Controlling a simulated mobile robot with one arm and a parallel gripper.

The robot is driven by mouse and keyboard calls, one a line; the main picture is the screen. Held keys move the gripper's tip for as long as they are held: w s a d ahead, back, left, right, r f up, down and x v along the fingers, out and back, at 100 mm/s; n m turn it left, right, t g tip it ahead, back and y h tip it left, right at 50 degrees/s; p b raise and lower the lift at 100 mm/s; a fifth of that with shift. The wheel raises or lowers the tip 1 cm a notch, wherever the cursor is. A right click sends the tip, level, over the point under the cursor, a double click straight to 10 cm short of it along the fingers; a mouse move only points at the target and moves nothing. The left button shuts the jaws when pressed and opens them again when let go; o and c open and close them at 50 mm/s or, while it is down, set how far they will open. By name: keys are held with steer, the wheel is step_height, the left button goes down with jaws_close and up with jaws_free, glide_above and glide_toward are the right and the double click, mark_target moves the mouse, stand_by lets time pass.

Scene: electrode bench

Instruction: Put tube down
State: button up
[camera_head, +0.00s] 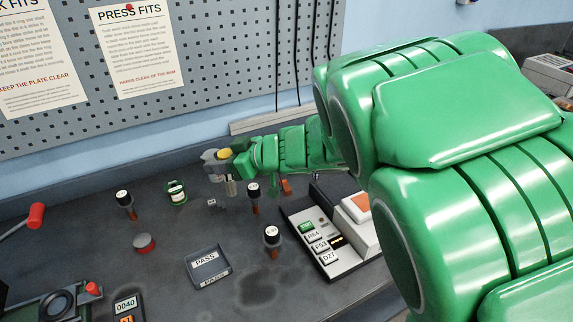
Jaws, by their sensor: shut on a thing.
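My gripper (226,178) is at the end of my green arm, above the back middle of the bench. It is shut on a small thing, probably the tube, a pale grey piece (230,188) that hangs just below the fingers. The picture is too small to show its shape clearly or whether it touches the bench. A dark pad marked PASS (209,267) lies in front of the gripper and looks empty.
A console (321,237) with labelled keys stands at the right, partly behind my arm. A red-handled lever (35,216) is at far left.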

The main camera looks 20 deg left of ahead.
steer(key=w+d+m+t, duration=0.1)
steer(key=w+d, duration=0.4)
steer(key=w, duration=0.5)
steer(key=w+d, duration=0.6)
steer(key=w, duration=0.4)
steer(key=w+a+f, duration=0.3)
steer(key=w+f, duration=0.3)
steer(key=f, duration=0.1)
steer(key=w+a+f, duration=0.3)
steer(key=w+f, duration=0.3)
steer(key=f, duration=0.1)
steer(key=shift+w+a, duration=0.3)
steer(key=shift+w, duration=0.05)
steer(key=o, duration=1.1)
steer(key=shift+f, duration=0.15)
steer(key=shift+o, duration=0.2)
